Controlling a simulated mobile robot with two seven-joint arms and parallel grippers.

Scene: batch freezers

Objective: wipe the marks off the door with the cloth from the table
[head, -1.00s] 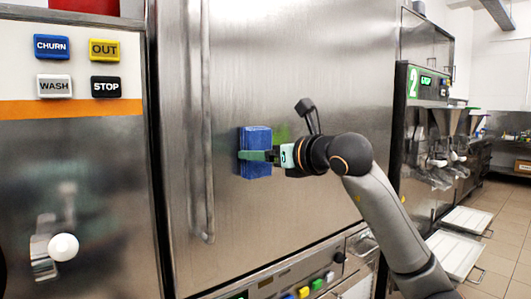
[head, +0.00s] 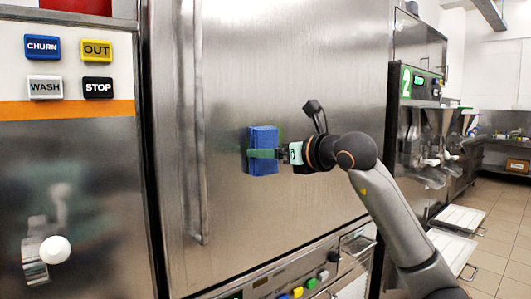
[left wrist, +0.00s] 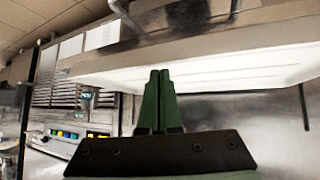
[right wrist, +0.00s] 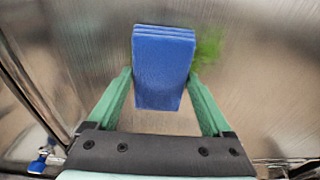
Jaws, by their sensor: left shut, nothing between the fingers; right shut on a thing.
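The blue folded cloth (head: 263,139) is against the steel door (head: 290,60), right of its long vertical handle. My right gripper (head: 262,154) is shut on the cloth. In the right wrist view, the cloth (right wrist: 162,65) sits between the two green fingers. A green mark (right wrist: 208,50) on the door shows just right of the cloth there; the rest of it may be hidden behind the cloth. In the head view the cloth hides nearly all of this mark. My left gripper (left wrist: 159,75) is shut and empty, seen only in the left wrist view.
The vertical door handle (head: 197,120) stands out left of the cloth. Below the door is a panel with coloured buttons (head: 297,292). A machine with CHURN, OUT, WASH and STOP buttons (head: 98,87) stands at left. Dispensing machines (head: 425,130) stand at right beside open floor.

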